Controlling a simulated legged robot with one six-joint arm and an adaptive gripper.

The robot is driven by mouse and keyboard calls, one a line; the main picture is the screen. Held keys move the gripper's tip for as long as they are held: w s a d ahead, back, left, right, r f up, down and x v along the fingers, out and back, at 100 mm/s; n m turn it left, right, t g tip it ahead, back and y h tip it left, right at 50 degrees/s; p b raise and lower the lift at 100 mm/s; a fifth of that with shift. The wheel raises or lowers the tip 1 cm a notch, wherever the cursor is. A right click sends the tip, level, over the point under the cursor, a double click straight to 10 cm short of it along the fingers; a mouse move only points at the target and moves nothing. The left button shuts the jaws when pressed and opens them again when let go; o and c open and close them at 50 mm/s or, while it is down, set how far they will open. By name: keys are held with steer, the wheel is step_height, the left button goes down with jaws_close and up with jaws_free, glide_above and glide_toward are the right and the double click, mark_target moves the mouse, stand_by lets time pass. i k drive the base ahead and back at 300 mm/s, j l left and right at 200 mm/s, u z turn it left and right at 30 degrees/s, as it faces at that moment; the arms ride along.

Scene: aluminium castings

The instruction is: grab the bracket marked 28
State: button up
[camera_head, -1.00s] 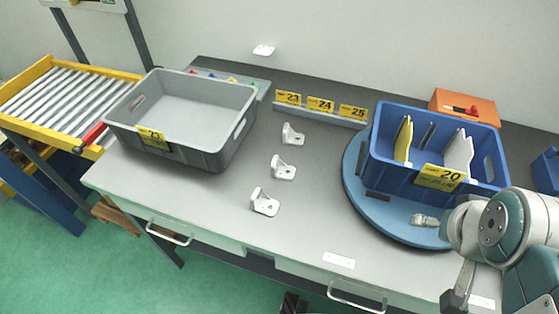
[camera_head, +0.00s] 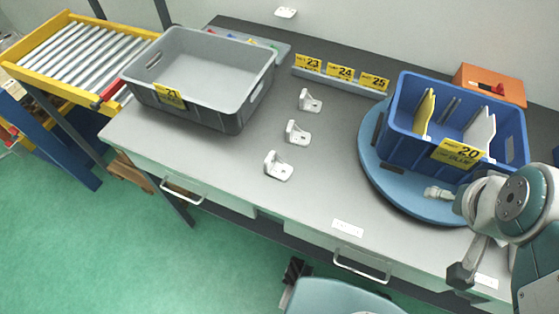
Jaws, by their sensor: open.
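Three small pale brackets stand in a slanting row on the grey table: a far one (camera_head: 311,101), a middle one (camera_head: 298,133) and a near one (camera_head: 279,167). Each has a flat base and an upright plate. No number can be read on any of them, so I cannot tell which is marked 28. What appears to be my gripper (camera_head: 464,272) shows only in part at lower right, low beside my arm. It is open, empty and well to the right of the brackets, touching none of them.
A grey bin (camera_head: 205,112) tagged 21 stands left. A blue divided bin (camera_head: 400,145) tagged 20 sits on a round blue turntable (camera_head: 376,170), with a small pale metal piece (camera_head: 437,193) near its edge. A rack (camera_head: 335,82) tagged 23, 24, 25 stands behind. Table around the brackets is clear.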

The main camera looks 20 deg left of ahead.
mark_target(274, 167)
steer(key=k+j+u, duration=0.15)
steer(key=u, duration=0.35)
steer(key=k+j+u, duration=0.1)
steer(key=j+u, duration=0.25)
steer(key=u, duration=0.15)
